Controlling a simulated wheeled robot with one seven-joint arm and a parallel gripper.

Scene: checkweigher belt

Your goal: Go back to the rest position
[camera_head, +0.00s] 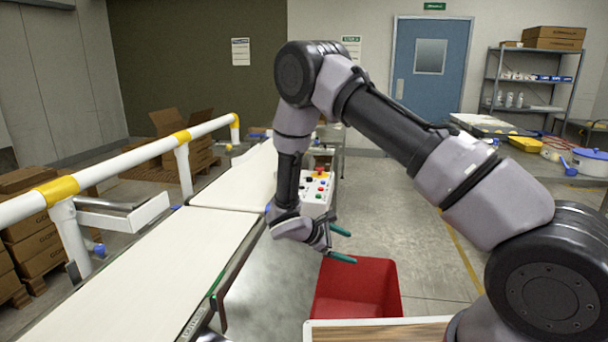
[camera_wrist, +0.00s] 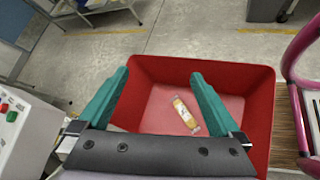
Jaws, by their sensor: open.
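My gripper (camera_head: 343,245) is open, with its two green fingers apart and nothing between them. In the wrist view my gripper (camera_wrist: 155,85) points over the red bin (camera_wrist: 258,115), clear of its floor. A small wrapped packet with yellow contents (camera_wrist: 186,114) lies on the bin floor. In the head view the gripper is beside the belt's right edge, above the far part of the red bin (camera_head: 368,290). The bin's inside is mostly hidden there.
The white conveyor belt (camera_head: 150,270) runs along the left and looks bare. A control box with coloured buttons (camera_head: 317,190) stands close behind my gripper. A yellow and white guard rail (camera_head: 120,160) lines the belt's far side. A wooden surface (camera_head: 390,332) lies in front of the bin.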

